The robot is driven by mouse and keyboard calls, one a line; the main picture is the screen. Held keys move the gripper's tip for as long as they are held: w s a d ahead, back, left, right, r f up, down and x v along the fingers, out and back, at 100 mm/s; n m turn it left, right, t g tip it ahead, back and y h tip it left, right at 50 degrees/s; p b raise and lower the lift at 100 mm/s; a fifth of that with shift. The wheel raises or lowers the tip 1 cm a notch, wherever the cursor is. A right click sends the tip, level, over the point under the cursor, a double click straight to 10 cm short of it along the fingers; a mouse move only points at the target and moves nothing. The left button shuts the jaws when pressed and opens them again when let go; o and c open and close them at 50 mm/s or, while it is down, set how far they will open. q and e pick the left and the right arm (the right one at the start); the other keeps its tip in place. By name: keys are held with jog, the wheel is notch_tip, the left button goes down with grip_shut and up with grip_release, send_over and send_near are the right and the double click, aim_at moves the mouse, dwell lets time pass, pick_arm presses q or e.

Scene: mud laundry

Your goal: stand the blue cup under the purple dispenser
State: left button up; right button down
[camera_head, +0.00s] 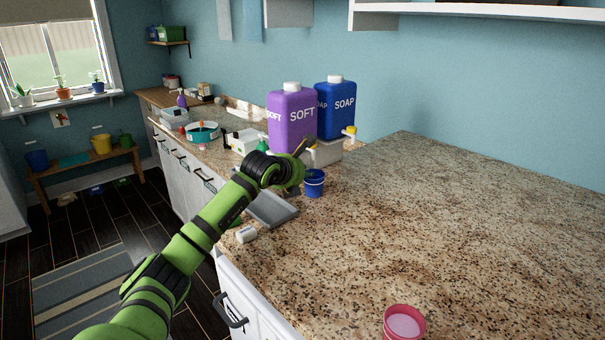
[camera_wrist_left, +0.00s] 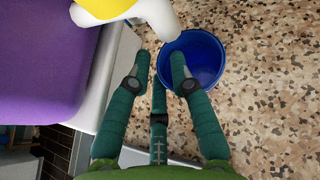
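The blue cup (camera_head: 314,185) stands upright on the granite counter, in front of the purple dispenser (camera_head: 290,122) marked SOFT. In the left wrist view the cup (camera_wrist_left: 207,62) shows from above. The dispenser's white spout (camera_wrist_left: 163,18), with a yellow top, reaches over or close to the cup's upper-left rim. My left gripper (camera_wrist_left: 160,60) straddles the cup's near-left wall: one finger is over the opening and the others are outside. Gaps show between the fingers and the wall, so it looks open. My right gripper is in neither view.
A blue SOAP dispenser (camera_head: 336,106) stands beside the purple one, on a pale raised stand (camera_head: 327,153). A grey tray (camera_head: 272,209) and a small white item (camera_head: 246,234) lie near the counter's edge. A pink cup (camera_head: 404,323) is at the front. The right counter is clear.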

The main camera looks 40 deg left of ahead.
pick_arm(q)
jog(key=shift+r, duration=0.15)
jog(key=b+v, duration=0.6)
jog(key=v, duration=0.6)
jog(key=shift+b, duration=0.4)
